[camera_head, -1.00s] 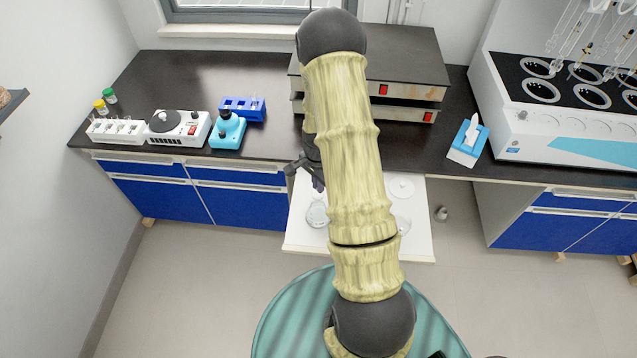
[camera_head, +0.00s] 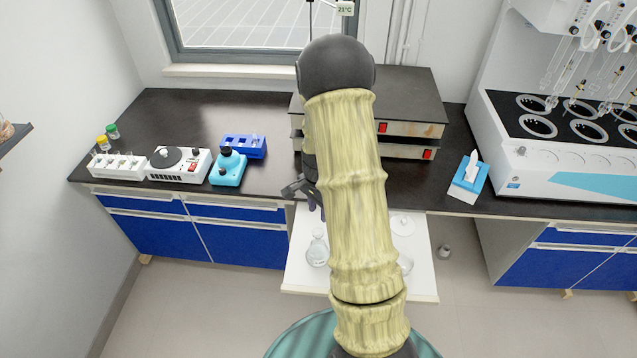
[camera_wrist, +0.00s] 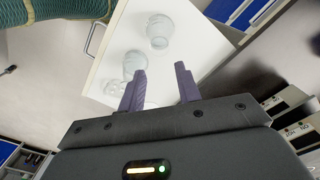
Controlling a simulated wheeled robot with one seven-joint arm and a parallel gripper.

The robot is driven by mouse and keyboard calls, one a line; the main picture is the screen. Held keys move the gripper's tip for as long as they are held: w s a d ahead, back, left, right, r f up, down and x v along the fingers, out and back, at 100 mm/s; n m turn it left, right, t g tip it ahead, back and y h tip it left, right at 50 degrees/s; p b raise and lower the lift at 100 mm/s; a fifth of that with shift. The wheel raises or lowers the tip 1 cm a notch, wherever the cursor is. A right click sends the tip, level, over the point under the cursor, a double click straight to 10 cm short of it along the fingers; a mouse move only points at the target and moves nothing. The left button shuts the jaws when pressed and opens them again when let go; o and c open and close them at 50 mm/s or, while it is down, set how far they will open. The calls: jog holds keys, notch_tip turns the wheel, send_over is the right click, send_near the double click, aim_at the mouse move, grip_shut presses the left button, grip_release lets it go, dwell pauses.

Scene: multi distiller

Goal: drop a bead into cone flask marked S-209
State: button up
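A clear round-bodied flask (camera_head: 317,252) stands at the left of the white pulled-out drawer board (camera_head: 385,288). A second clear glass vessel (camera_head: 405,265) is partly hidden behind my arm, and a round clear dish (camera_head: 402,224) lies behind it. The wrist view shows two clear flasks on the board, one near the fingers (camera_wrist: 134,63) and one farther off (camera_wrist: 159,30). My gripper (camera_wrist: 160,72) has its two purple fingers spread, with nothing visible between them. It is above the board's edge. I cannot read any S-209 mark or make out a bead.
A tissue box (camera_head: 468,178) and a large white distiller (camera_head: 570,160) stand to the right.

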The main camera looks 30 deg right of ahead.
notch_tip(320, 180, up, 12)
jog(key=b, duration=0.1)
jog(key=shift+f+b, duration=0.2)
jog(key=shift+b, duration=0.15)
dwell(0.9)
jog(key=s+a+r+n+t, duration=0.1)
jog(key=s+a+n+t, duration=0.1)
jog(key=s+a+n, duration=1)
jog(key=a+n, duration=0.1)
jog(key=n, duration=0.2)
jog(key=shift+s+a+r+t, duration=0.2)
jog(key=shift+a+t, duration=0.05)
jog(key=shift+t, duration=0.05)
